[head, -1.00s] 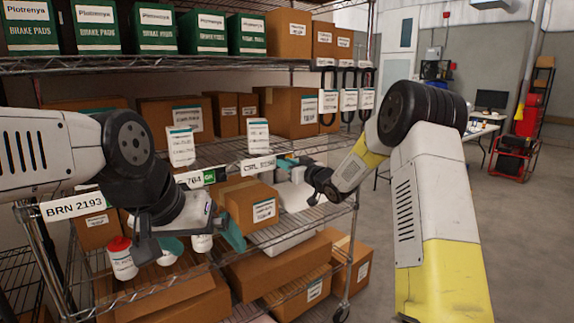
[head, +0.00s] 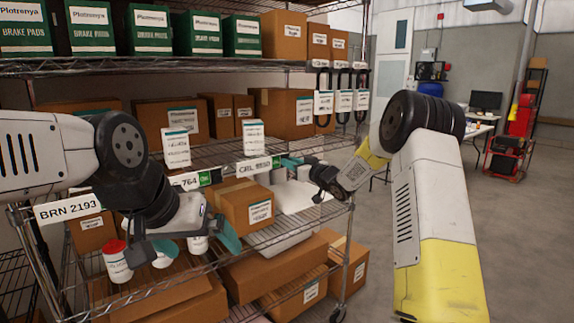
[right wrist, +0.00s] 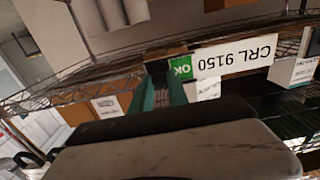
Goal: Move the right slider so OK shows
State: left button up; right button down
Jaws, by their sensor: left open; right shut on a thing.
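The right label strip reads CRL 9150 (head: 243,168) on the shelf edge in the head view. In the right wrist view the same strip (right wrist: 232,57) is upside down, and a green OK patch (right wrist: 181,68) shows at its end. My right gripper (head: 288,162) is at the right end of this strip. In the right wrist view its teal fingers (right wrist: 162,92) are shut on a small dark slider (right wrist: 157,67) beside the OK patch. My left gripper (head: 197,247) is open and empty in front of the shelf, near white bottles.
Another label ending in 764 (head: 188,181) has a green patch beside it, and a BRN 2193 label (head: 68,208) is at the left. A cardboard box (head: 240,208), a red-capped bottle (head: 116,262) and green brake-pad boxes (head: 150,30) stand on the wire rack. Open floor lies right.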

jog(key=shift+w+d+r, duration=0.1)
jog(key=shift+d, duration=0.05)
jog(key=c, duration=1.3)
grip_release()
jog(key=shift+v, duration=3.9)
